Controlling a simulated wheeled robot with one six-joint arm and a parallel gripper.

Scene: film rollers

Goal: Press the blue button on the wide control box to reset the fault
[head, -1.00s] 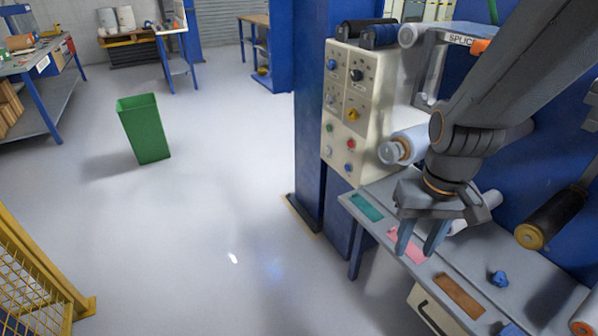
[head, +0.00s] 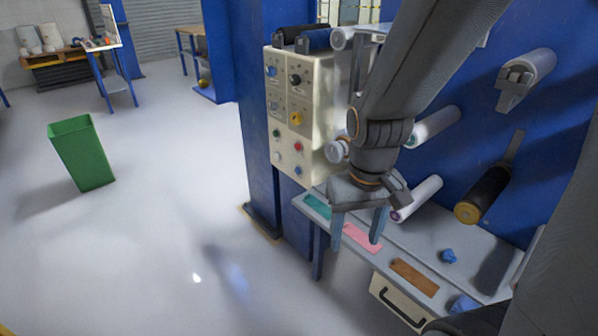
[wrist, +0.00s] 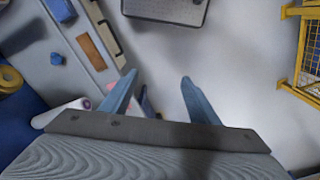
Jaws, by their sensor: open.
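The wide control box (head: 310,110) is cream-coloured and fixed to the blue machine column in the head view. Its front carries knobs and several small buttons. A blue button (head: 298,171) is at the lower right of the panel, below a red one (head: 299,147). A blue knob (head: 272,71) is at the upper left. My gripper (head: 356,232) is open and empty, pointing down over the workbench, to the right of and below the box, apart from it. In the wrist view my gripper (wrist: 158,90) shows two spread fingers with nothing between them. The box is not in the wrist view.
The workbench (head: 395,245) has teal, pink and brown strips and crumpled blue pieces. Rollers (head: 432,127) stick out from the blue machine wall on the right. A green bin (head: 82,152) stands on open floor at left. A yellow fence (wrist: 306,50) shows in the wrist view.

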